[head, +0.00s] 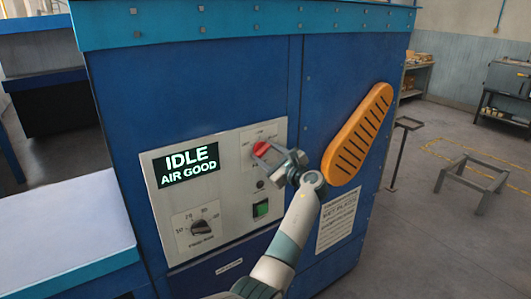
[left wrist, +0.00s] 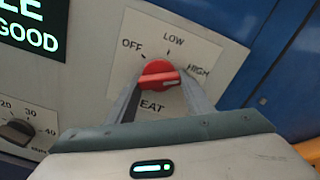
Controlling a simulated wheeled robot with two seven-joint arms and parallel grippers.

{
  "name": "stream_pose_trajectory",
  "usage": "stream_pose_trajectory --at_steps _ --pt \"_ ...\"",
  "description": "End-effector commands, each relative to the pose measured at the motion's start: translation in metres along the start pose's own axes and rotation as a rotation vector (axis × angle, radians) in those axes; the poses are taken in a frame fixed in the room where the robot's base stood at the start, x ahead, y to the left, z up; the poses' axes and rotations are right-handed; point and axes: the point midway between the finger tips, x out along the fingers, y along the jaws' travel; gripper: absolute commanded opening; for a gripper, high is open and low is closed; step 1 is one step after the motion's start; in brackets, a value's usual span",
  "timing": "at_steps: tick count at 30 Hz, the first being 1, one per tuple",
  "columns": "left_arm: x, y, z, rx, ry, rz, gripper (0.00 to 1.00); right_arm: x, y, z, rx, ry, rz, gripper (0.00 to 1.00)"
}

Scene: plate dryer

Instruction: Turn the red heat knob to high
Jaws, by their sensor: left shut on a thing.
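The red heat knob (head: 261,148) sits on the white plate at the upper right of the control panel. It also shows in the left wrist view (left wrist: 158,75), with OFF, LOW and HIGH printed around it. Its ridge lies nearly level in that view, and the pale mark on it is at the right end, on the HIGH side. My left gripper (head: 277,157) is at the knob, its fingers on either side of it and shut on it; it also shows in the left wrist view (left wrist: 160,88). My right gripper is not in view.
The panel (head: 230,220) also holds a display (head: 186,165) reading IDLE, AIR GOOD, a black dial (head: 201,227) and a green switch (head: 261,209). An orange slotted guard (head: 357,135) stands out from the blue cabinet to the right of my gripper. A pale table top (head: 60,235) is at left.

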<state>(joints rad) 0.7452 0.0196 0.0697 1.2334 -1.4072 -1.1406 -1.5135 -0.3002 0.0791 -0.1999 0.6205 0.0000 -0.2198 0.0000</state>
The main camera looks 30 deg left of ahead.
Motion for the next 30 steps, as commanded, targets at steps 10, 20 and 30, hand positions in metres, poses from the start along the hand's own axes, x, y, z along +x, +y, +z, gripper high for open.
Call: stream_pose_trajectory --at_steps 10,20,30 --pt "0.0 0.001 0.0 0.001 0.0 0.001 0.66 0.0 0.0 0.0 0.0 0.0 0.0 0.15" --pt "-0.008 0.001 -0.002 -0.002 0.0 -0.001 0.66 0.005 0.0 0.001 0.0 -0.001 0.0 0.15" --pt "-0.058 0.002 -0.006 -0.002 0.003 -0.001 0.66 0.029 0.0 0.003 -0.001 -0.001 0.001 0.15"
